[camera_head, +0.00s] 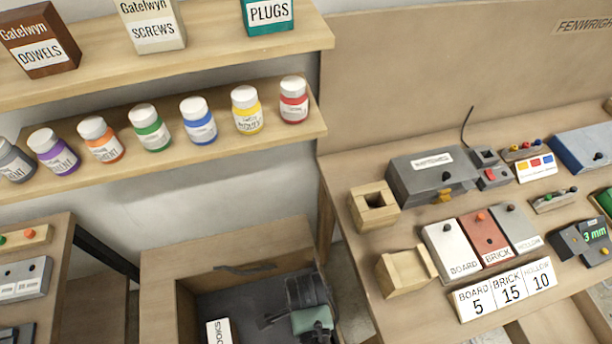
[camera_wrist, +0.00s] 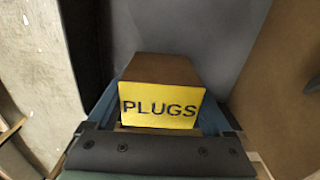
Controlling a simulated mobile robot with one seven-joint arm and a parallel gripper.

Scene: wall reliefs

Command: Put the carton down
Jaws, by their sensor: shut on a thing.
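The carton (camera_wrist: 165,72) is brown with a yellow end label reading PLUGS, in the wrist view. My gripper (camera_wrist: 158,105) is shut on it, with blue fingers on both sides. Its labelled end faces the wrist camera. A grey surface lies beyond it; I cannot tell whether the carton touches it. In the head view, the dark and teal shape in the open wooden bin (camera_head: 158,288) appears to be my gripper (camera_head: 310,318), and the carton is hidden there.
A white carton (camera_head: 219,332), its label ending in OKS, stands in the bin's left part. A brown wall (camera_wrist: 275,65) rises close on the right in the wrist view. Shelves above hold cartons and several jars (camera_head: 199,122). A crowded workbench (camera_head: 345,172) stands right.

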